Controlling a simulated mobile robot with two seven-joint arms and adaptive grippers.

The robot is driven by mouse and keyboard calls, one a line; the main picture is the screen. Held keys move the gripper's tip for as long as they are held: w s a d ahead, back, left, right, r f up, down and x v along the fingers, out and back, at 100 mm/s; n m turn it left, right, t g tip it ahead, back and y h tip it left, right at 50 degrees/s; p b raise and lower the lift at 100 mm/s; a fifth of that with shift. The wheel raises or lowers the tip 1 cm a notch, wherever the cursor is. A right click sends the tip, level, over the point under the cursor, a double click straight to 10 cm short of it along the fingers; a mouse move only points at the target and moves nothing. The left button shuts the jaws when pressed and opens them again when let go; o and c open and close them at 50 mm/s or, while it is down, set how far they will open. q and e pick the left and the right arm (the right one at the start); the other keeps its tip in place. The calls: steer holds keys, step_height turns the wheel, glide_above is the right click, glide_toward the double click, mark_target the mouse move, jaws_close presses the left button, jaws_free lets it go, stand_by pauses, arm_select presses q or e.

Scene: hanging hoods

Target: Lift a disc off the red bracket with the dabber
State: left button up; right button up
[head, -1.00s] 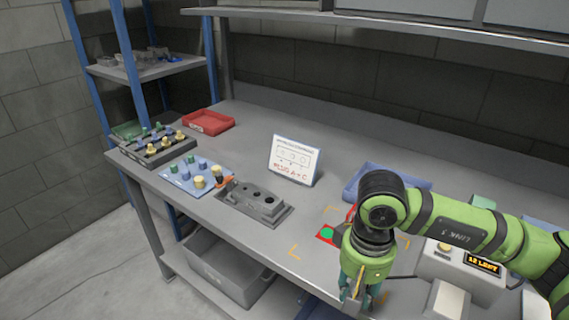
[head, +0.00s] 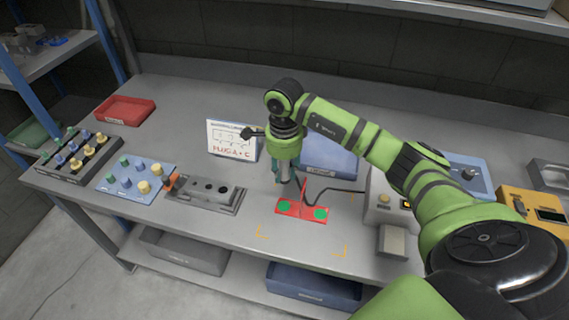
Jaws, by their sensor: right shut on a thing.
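The red bracket (head: 302,210) lies on the bench with a thin upright red part at its back edge. Two green discs sit on it, the left disc (head: 285,207) and the right disc (head: 320,213). My right gripper (head: 283,178) points down just behind and left of the bracket, above the bench. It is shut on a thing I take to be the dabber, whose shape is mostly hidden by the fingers. No disc can be made out at the gripper. My left gripper is not in view.
A sign card (head: 232,142) and a blue bin (head: 330,160) stand behind. A grey fixture (head: 205,192), a blue peg board (head: 137,179) and a red tray (head: 124,110) are to the left. A white machine (head: 385,205) is to the right, with a dark cable. Bench front is clear.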

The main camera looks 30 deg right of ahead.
mark_target(284, 180)
step_height(284, 180, down, 3)
steer(key=shift+f+b, duration=0.1)
steer(key=shift+b, duration=0.65)
steer(key=shift+f, duration=0.35)
arm_select(q)
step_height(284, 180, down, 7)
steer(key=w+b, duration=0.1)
steer(key=b, duration=0.4)
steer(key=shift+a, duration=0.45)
arm_select(e)
steer(key=shift+f, duration=3.9)
arm_select(q)
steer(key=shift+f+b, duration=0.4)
steer(key=shift+b, duration=0.05)
arm_select(e)
steer(key=shift+f, duration=0.25)
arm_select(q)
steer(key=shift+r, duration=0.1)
arm_select(e)
steer(key=shift+r, duration=0.1)
steer(key=shift+r+p, duration=0.6)
steer(key=shift+r, duration=0.1)
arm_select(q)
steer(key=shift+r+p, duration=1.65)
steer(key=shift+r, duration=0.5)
arm_select(e)
steer(key=shift+r, duration=2.8)
